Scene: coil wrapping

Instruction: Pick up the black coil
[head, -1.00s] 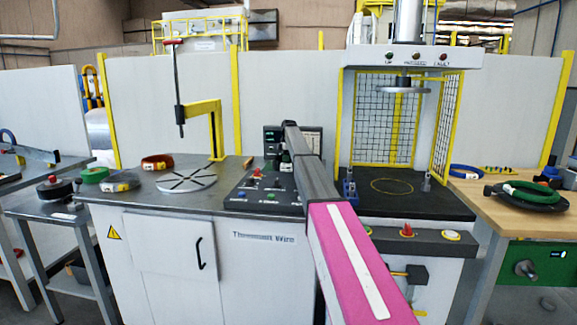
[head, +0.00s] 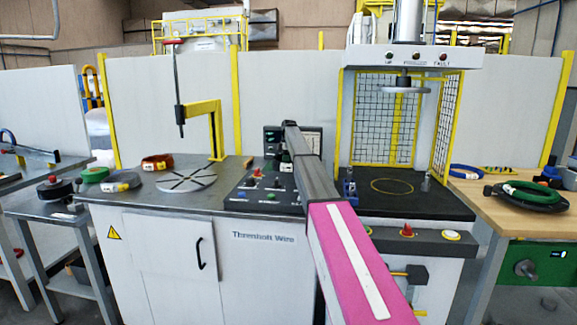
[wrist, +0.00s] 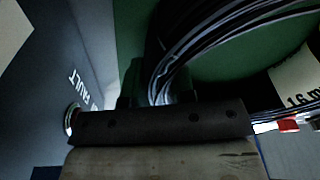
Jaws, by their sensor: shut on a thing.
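The black coil (wrist: 205,45) shows in the wrist view as several thin, shiny dark strands curving from the middle to the upper right. My gripper (wrist: 155,98) is at the lower left end of this curve, shut on the coil; its fingers are dark and partly lost in shadow. A white label reading "1.6 m" (wrist: 298,78) is at the right. In the head view my arm reaches toward the control console and hides my gripper; I cannot make out the held coil there.
A press (head: 405,88) stands right.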

